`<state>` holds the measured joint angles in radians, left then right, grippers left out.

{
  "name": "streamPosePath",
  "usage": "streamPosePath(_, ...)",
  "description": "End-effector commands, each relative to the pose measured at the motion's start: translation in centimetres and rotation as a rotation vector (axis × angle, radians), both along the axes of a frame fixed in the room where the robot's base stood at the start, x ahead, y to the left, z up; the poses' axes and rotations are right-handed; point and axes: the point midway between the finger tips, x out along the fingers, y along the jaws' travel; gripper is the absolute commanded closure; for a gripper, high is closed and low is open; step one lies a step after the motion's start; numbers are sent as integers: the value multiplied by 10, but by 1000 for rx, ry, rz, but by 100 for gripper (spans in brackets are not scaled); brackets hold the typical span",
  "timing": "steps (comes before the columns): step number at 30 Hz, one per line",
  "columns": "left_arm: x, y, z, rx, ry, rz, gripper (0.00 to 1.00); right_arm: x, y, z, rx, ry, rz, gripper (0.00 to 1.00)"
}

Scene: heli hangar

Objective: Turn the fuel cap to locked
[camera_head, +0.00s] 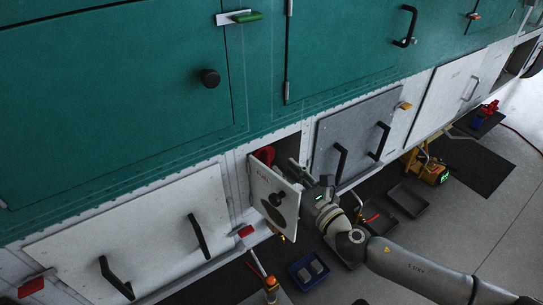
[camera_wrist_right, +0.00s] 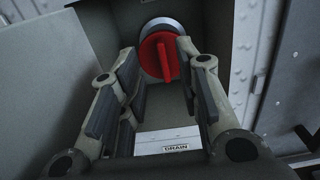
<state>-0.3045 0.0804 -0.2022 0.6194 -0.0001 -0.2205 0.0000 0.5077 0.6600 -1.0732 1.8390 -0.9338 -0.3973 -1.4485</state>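The fuel cap (camera_wrist_right: 159,57) is a red disc with a raised grip bar, set in a recess in the aircraft's side. In the right wrist view its bar stands near upright, slightly tilted. In the head view the red cap (camera_head: 267,155) shows behind the open white hatch door (camera_head: 274,196). My right gripper (camera_wrist_right: 160,75) is open, its two fingers on either side of the cap in the picture; I cannot tell whether they touch it. In the head view the right gripper (camera_head: 303,176) reaches in at the hatch opening. My left gripper is not in view.
A label reading DRAIN (camera_wrist_right: 176,148) lies below the cap. The hatch door hangs open at the left of my right gripper. White and grey panels with black handles (camera_head: 198,236) flank the opening. Trays (camera_head: 407,200) and a blue bin (camera_head: 308,270) stand on the floor.

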Motion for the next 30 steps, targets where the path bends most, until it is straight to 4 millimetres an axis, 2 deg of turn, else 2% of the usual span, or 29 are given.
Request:
streamPosePath(6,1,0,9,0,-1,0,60,30,21,2,2,1,0,69)
streamPosePath(13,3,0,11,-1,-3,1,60,52,34,0,2,1,-1,69)
streamPosePath(19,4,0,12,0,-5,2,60,59,39,0,1,2,-2,69)
streamPosePath(27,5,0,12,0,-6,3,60,60,39,-1,2,2,-1,69)
streamPosePath(30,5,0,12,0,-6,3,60,60,39,-1,2,2,-1,82)
